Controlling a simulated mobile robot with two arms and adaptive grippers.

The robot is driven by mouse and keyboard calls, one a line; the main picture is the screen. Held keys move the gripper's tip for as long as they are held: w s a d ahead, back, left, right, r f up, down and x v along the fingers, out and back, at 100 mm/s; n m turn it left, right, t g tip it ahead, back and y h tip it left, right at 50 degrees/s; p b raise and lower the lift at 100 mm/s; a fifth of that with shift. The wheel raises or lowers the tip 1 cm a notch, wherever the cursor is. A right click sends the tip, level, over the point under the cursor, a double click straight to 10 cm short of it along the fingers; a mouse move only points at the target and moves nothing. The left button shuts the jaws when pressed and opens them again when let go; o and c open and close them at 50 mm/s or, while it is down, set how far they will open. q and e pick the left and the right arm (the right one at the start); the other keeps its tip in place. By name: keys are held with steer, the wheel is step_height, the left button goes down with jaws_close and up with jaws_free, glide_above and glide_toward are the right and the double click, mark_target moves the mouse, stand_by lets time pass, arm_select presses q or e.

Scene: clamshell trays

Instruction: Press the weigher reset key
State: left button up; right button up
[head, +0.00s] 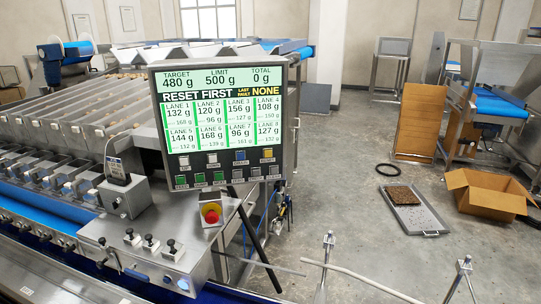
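The weigher's control panel (223,125) stands at centre left in the head view, its face turned toward me. Two rows of small keys sit below the screen. A yellow key (268,154) is at the right end of the upper row; the small label under it looks like "RESET". A blue key (239,156) and a white key (212,158) are to its left. Neither of my grippers is in view.
A red stop button (211,214) on a yellow base sits below the panel. Several black-knobbed levers (150,243) stand on the metal console at lower left. Thin metal rails (365,281) cross the front right. A cardboard box (488,192) and a metal tray (420,221) lie on the floor.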

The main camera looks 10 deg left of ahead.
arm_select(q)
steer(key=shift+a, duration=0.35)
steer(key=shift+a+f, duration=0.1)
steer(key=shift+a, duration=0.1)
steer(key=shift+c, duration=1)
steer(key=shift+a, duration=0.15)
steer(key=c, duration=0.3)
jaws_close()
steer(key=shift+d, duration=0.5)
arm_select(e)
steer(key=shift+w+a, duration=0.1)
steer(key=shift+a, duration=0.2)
